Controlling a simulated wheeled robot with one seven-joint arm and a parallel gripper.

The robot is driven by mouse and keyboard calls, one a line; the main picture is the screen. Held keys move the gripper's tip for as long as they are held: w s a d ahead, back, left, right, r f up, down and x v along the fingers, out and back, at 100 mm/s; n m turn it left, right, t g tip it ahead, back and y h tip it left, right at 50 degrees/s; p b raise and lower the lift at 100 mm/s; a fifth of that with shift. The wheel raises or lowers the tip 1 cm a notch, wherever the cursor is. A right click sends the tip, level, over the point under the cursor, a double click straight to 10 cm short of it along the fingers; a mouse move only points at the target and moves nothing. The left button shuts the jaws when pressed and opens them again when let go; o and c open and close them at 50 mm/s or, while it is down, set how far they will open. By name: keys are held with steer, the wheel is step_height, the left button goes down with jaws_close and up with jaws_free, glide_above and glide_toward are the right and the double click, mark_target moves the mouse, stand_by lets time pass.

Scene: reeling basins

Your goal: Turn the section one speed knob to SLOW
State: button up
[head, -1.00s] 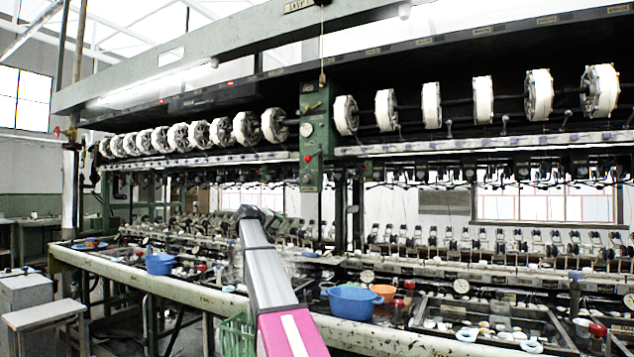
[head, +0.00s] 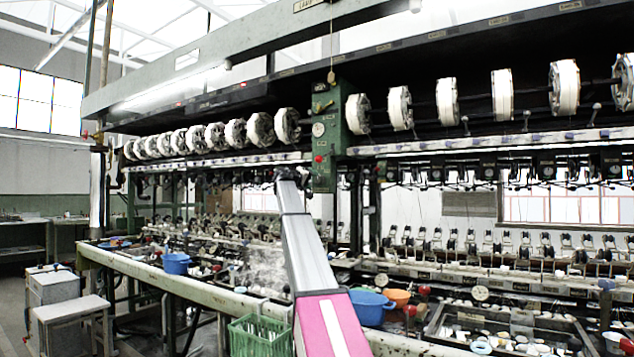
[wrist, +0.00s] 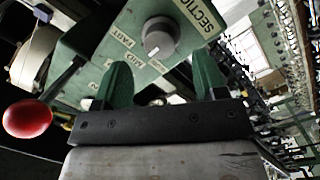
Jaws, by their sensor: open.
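In the wrist view a round grey knob (wrist: 158,38) with a pale mark on its edge sits on a green panel (wrist: 100,45). White labels lie beside it; one reads FAST, and a larger plate (wrist: 197,17) reads SECTION, its number cut off. My gripper (wrist: 163,80) is open and empty, its two green fingers apart. The knob shows beyond the gap between the fingers, not held. In the head view my gripper (head: 287,173) is raised just left of the green column (head: 328,140); the fingers are too small to make out there.
A red ball-ended lever (wrist: 27,119) stands out left of my gripper in the wrist view. White reels (head: 287,124) run along both sides of the column. Below are a basin bench, a blue tub (head: 368,306) and a green crate (head: 258,336).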

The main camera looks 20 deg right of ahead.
mark_target(317, 179)
steer(key=x, duration=0.4)
steer(key=shift+w+d, duration=0.25)
steer(key=shift+d, duration=0.05)
steer(key=c, duration=0.8)
steer(key=shift+o, duration=0.2)
steer(key=n, duration=0.5)
steer(key=shift+t, duration=0.3)
steer(key=shift+n+t+h, duration=0.3)
steer(key=shift+n, duration=1.9)
steer(key=shift+r, duration=0.1)
